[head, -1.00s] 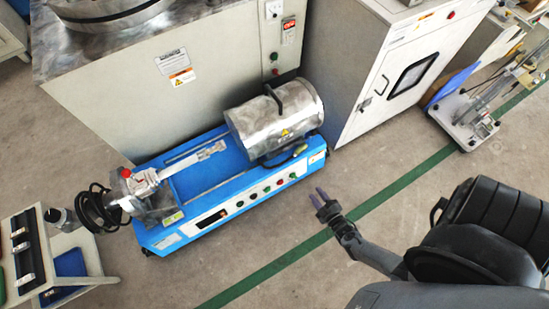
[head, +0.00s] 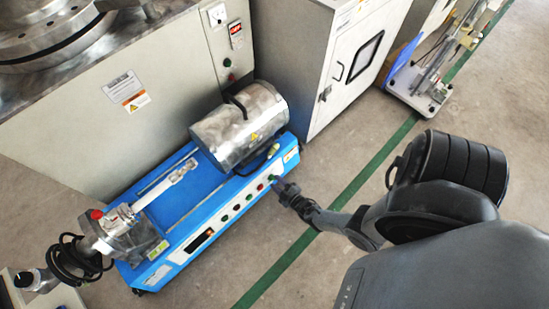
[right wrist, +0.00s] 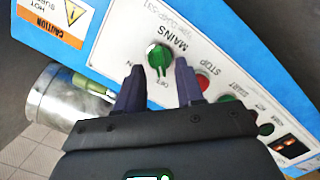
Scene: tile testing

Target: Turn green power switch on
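The green power switch (right wrist: 159,57) is a round knob on the white panel of the blue machine (head: 190,225), under the printed word MAINS in the right wrist view. I cannot tell for sure which way it is turned. My right gripper (right wrist: 158,80) is open, its two dark fingers spread either side of a line just below the knob. The fingertips are close to the panel, and I see nothing between them. My left gripper is not in view.
A red stop button (right wrist: 203,82) and a green start button (right wrist: 225,99) lie beside the right finger. A metal cylinder (head: 240,125) with a black handle sits on the machine. Grey cabinets stand behind. Floor with a green stripe (head: 285,262) is clear in front.

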